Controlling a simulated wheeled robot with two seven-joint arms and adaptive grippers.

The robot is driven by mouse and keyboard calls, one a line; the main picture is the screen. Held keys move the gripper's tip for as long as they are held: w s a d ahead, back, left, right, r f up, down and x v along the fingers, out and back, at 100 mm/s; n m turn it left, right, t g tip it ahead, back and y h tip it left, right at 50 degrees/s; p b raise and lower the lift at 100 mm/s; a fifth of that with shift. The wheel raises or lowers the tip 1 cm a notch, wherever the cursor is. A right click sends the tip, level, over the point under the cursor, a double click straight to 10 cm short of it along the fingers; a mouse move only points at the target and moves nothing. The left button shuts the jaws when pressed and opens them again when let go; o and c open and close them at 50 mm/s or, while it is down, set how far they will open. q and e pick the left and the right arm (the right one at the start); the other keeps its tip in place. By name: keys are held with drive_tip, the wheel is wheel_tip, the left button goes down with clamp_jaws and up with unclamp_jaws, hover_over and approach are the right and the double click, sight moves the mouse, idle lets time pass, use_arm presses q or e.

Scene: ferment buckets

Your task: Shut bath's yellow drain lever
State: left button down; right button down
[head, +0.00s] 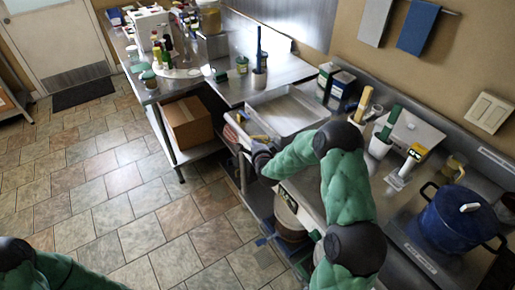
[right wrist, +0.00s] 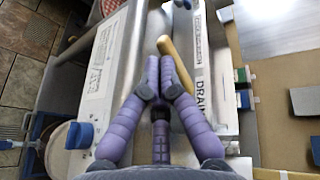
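The bath is a shallow steel basin (head: 285,112) set in the counter, in the middle of the head view. The drain lever (right wrist: 172,55) is a yellow-tan rod in the right wrist view, beside a white label reading "DRAIN" (right wrist: 201,85). My right gripper (right wrist: 159,62) has its purple fingers close together, with the tips beside the lever. The right finger hides part of the rod; whether they touch I cannot tell. In the head view the right gripper (head: 250,146) is at the bath's front edge. My left gripper is outside both views.
A blue pot (head: 460,216) stands at the right on the counter. A cardboard box (head: 187,122) is on a lower shelf.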

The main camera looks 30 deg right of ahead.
sight(251, 139)
drive_tip(key=w+m+g+h+b, duration=0.1)
drive_tip(key=w+m+h, duration=0.1)
drive_tip(key=h, duration=0.1)
drive_tip(key=w+m+g+h+b, duration=0.1)
drive_tip(key=m+g+h, duration=0.1)
drive_tip(key=m, duration=0.1)
drive_tip(key=shift+w+h, duration=0.4)
drive_tip(key=shift+w+d+b, duration=0.7)
drive_tip(key=shift+w+b, duration=0.1)
drive_tip(key=shift+w, duration=0.1)
drive_tip(key=shift+w+d, duration=0.1)
idle(0.3)
